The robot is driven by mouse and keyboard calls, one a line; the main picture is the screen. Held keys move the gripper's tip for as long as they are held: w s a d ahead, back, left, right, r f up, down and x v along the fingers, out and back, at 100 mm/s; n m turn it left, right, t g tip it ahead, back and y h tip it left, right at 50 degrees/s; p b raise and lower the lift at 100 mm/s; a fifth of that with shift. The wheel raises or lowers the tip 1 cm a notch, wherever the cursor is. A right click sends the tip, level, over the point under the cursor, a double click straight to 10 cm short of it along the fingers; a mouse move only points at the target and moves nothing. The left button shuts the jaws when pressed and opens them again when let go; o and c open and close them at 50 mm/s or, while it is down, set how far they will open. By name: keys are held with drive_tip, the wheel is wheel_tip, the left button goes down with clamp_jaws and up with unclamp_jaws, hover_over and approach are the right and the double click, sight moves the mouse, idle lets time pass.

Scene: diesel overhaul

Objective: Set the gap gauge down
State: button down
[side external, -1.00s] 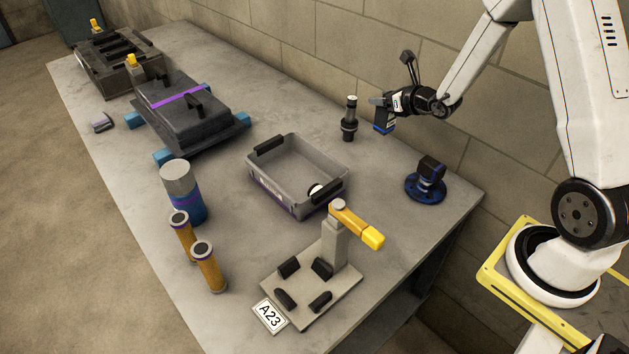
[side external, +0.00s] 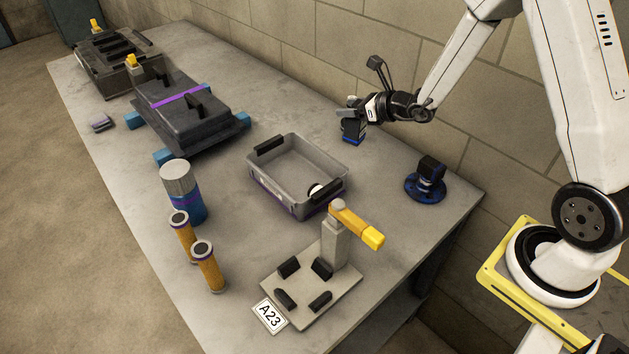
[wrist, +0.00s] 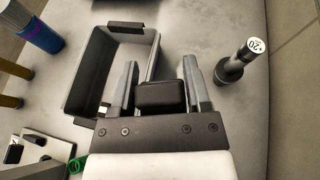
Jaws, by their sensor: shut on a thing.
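My gripper (side external: 352,112) is at the back of the bench, near the wall. Its jaws are shut on a black block with a blue lower band (side external: 353,133), which I take to be the gap gauge. The block is upright at or just above the bench top; I cannot tell whether it touches. In the wrist view the block's black top (wrist: 160,96) sits between the two grey fingers (wrist: 160,72).
A dark cylindrical tool labelled +20 (wrist: 236,62) stands right of the fingers in the wrist view. A grey open bin (side external: 272,193) lies in front, left of the fingers. A blue round stand (side external: 426,188) is to the right. Bare bench lies between.

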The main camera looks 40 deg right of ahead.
drive_tip(key=s+a+r+n+g+y, duration=0.1)
drive_tip(key=s+a+n+g+y, duration=0.25)
drive_tip(key=a, duration=0.65)
drive_tip(key=s+a+r+n+g+y, duration=0.1)
drive_tip(key=s+a+n+g+y, duration=0.2)
drive_tip(key=a, duration=0.7)
drive_tip(key=s+a+n+g+y, duration=0.25)
drive_tip(key=s+a+n, duration=0.2)
drive_tip(key=a, duration=0.55)
drive_tip(key=w+a+f+t, duration=0.1)
drive_tip(key=w+a+f, duration=0.4)
drive_tip(key=w+f, duration=0.4)
drive_tip(key=shift+w, duration=1.6)
drive_tip(key=shift+w+f, duration=0.15)
drive_tip(key=shift+f, duration=0.75)
drive_tip(key=shift+w+f, duration=0.1)
drive_tip(key=shift+f, duration=0.8)
drive_tip(key=shift+f+m, duration=0.1)
drive_tip(key=shift+m, duration=0.2)
